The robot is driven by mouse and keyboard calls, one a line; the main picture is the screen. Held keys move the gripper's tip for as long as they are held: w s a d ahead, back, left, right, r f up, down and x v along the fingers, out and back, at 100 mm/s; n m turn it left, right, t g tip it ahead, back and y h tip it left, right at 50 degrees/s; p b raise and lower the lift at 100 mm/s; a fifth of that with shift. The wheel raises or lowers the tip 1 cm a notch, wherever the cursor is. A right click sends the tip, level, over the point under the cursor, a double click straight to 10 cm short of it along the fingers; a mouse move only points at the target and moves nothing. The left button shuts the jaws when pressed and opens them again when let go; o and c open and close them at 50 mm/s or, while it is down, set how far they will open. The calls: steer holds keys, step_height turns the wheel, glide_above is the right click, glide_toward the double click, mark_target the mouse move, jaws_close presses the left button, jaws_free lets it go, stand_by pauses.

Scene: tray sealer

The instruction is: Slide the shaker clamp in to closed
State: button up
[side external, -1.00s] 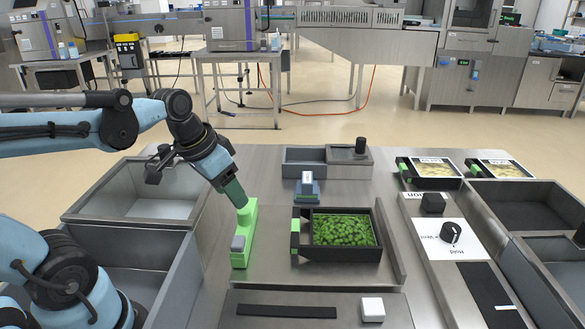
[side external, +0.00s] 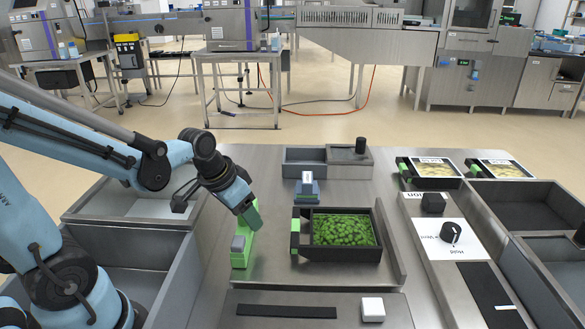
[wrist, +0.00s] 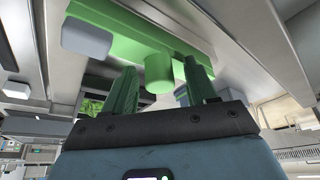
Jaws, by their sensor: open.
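The green shaker clamp (side external: 244,248) is a long bar with a grey block on its near end. It lies on the metal plate, left of the black tray and apart from it. In the wrist view the clamp (wrist: 120,28) shows its round green post (wrist: 158,73). My gripper (side external: 249,217) is over the far end of the clamp. In the wrist view my gripper (wrist: 163,85) is open, with one green finger on each side of the post. I cannot tell whether a finger touches it. The far end of the clamp is partly hidden by my gripper in the side view.
A black tray (side external: 342,256) of green leaves (side external: 343,230) sits right of the clamp, with a green piece on its left side. A blue-grey block (side external: 307,190) stands behind. Grey bins (side external: 130,238) lie to the left. A dial panel (side external: 450,240) is on the right.

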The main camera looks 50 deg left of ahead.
mark_target(244, 238)
steer(key=shift+c, duration=0.3)
jaws_close()
steer(key=shift+w+d, duration=1.25)
steer(key=shift+o, duration=0.3)
jaws_free()
steer(key=shift+r, duration=0.1)
steer(key=v, duration=1.2)
